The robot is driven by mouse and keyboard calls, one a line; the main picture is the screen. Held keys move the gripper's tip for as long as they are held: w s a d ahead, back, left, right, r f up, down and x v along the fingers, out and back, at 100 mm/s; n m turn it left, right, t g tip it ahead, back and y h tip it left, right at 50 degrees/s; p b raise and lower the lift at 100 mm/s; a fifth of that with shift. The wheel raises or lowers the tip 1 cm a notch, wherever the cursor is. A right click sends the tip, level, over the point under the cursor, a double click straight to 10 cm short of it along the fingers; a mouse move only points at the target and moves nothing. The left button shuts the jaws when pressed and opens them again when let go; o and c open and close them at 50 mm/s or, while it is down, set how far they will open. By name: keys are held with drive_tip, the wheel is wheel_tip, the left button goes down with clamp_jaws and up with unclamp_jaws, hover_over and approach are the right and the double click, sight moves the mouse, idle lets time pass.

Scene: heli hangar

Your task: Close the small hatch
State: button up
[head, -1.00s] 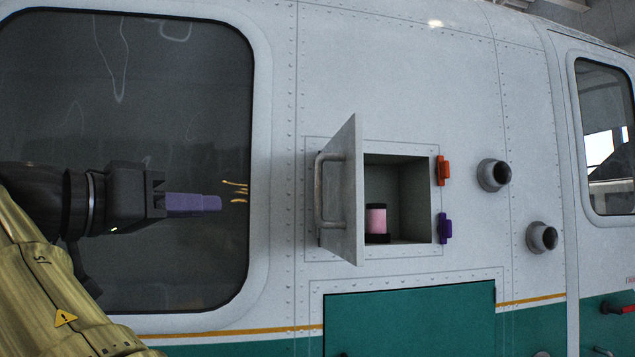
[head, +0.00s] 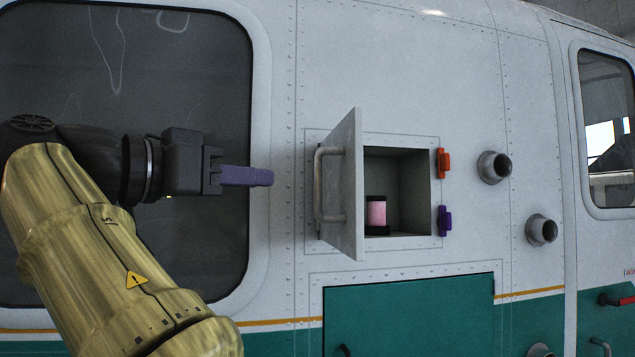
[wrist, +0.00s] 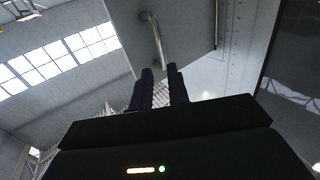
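The small hatch door (head: 346,190) stands swung wide open on its left-side hinge, with a bar handle (head: 327,185) on its outer face. Behind it the square compartment (head: 410,190) is open and holds a pink and black cylinder (head: 376,213). My gripper (head: 268,177) is to the left of the door, pointing right toward the handle, with a gap between. In the wrist view its two dark fingers (wrist: 157,75) are a little apart with nothing between them. The door (wrist: 180,35) and handle (wrist: 153,38) show beyond the fingertips.
An orange latch (head: 443,163) and a purple latch (head: 444,221) sit right of the compartment. Two round ports (head: 493,167) stick out farther right. A large dark window (head: 110,90) lies behind my arm. A green panel (head: 410,320) is below the hatch.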

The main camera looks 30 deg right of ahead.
sight(315, 181)
drive_tip(key=p+x, duration=0.3)
drive_tip(key=x, duration=0.8)
drive_tip(key=shift+d+r, duration=0.1)
drive_tip(key=shift+d, duration=0.05)
drive_tip(key=shift+w+d, duration=0.2)
drive_tip(key=shift+d, duration=0.15)
clamp_jaws()
